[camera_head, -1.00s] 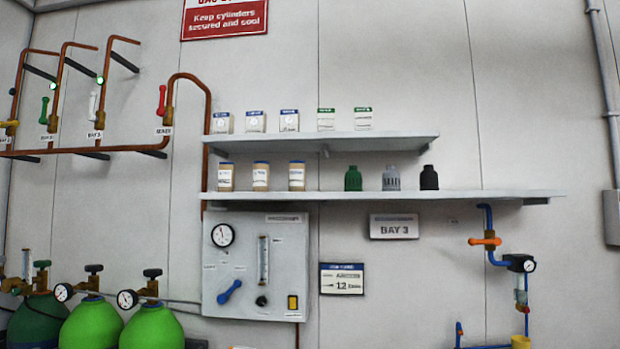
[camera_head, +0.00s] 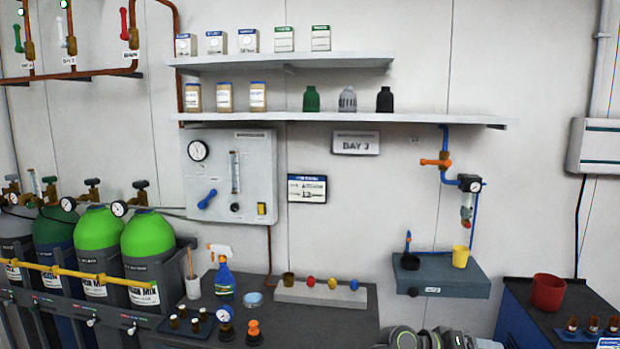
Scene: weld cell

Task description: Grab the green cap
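A dark green cap (camera_head: 311,99) stands upright on the lower wall shelf (camera_head: 440,119). It is the leftmost of three similar caps, with a grey cap (camera_head: 347,99) and a black cap (camera_head: 385,100) to its right. Nothing blocks the view of it. Neither of my grippers can be clearly made out; a grey and dark mechanical part shows at the bottom edge, right of centre, and I cannot tell what it is.
Labelled jars (camera_head: 223,97) stand left of the green cap, and boxes (camera_head: 249,40) line the upper shelf (camera_head: 340,61). Below are a bench (camera_head: 340,320) with a spray bottle (camera_head: 224,275), gas cylinders (camera_head: 150,240) behind a yellow rail, and a small blue-grey wall ledge (camera_head: 450,279).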

